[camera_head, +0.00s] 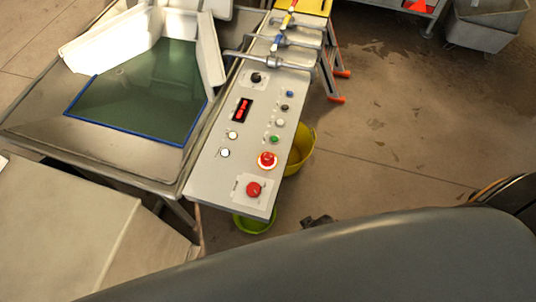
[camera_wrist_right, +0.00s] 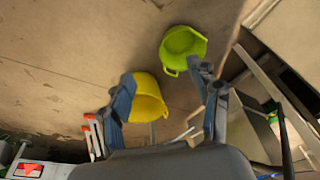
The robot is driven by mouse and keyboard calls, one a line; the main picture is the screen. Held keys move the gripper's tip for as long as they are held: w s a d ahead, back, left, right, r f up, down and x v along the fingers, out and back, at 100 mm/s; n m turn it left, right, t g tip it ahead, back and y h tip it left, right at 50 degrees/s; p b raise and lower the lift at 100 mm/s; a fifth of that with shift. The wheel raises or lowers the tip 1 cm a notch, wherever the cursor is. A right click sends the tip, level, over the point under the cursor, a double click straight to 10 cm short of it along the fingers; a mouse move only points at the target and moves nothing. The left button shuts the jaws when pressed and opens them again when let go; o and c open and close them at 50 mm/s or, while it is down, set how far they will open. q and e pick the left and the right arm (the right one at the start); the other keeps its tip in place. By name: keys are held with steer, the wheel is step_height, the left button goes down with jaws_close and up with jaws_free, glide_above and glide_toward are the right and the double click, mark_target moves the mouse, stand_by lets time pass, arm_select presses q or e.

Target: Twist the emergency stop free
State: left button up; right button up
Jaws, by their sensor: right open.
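In the head view a long grey control panel (camera_head: 215,165) carries two red mushroom-like buttons at its near end. One red button (camera_head: 267,160) sits in a red-and-white ring. The other red button (camera_head: 254,189) sits nearer, on a pale square plate. I cannot tell from their markings which is the emergency stop. My right gripper (camera_wrist_right: 166,78) is open and empty in the right wrist view, its fingers spread above the floor. Neither red button shows in that view. My left gripper is not in view.
A yellow bucket (camera_head: 301,150) and a green tub (camera_head: 254,222) stand on the floor by the panel. Levers (camera_head: 268,60) cross its far end. A blue-edged tank (camera_head: 140,95) lies left. Floor to the right is mostly clear.

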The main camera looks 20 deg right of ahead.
steer(key=w+a+r+t+y+b, duration=0.1)
steer(key=w+a+r, duration=0.15)
steer(key=r, duration=0.85)
steer(key=w+a+r, duration=0.1)
steer(key=w+r, duration=0.2)
steer(key=r, duration=0.8)
steer(key=w+a+r+n+y, duration=0.1)
steer(key=w+a+r+n, duration=0.1)
steer(key=w+a, duration=0.1)
steer(key=w+a+r+n, duration=0.3)
steer(key=a, duration=0.1)
steer(key=w+a+r+n+g+y, duration=0.1)
steer(key=w+a+r+n, duration=0.1)
steer(key=w+a+r, duration=0.1)
steer(key=shift+a+r+y, duration=0.25)
steer(key=shift+a+y, duration=0.05)
steer(key=shift+a, duration=0.3)
step_height(320, 180, up, 3)
steer(key=w+d+n+g+h, duration=0.1)
steer(key=w+n, duration=0.2)
steer(key=n+g+h, duration=0.1)
steer(key=h, duration=0.2)
glide_toward(267, 156)
step_height(267, 156, down, 9)
steer(key=shift+w+f+p, duration=0.1)
steer(key=shift+w+p, duration=0.05)
steer(key=shift+p, duration=0.3)
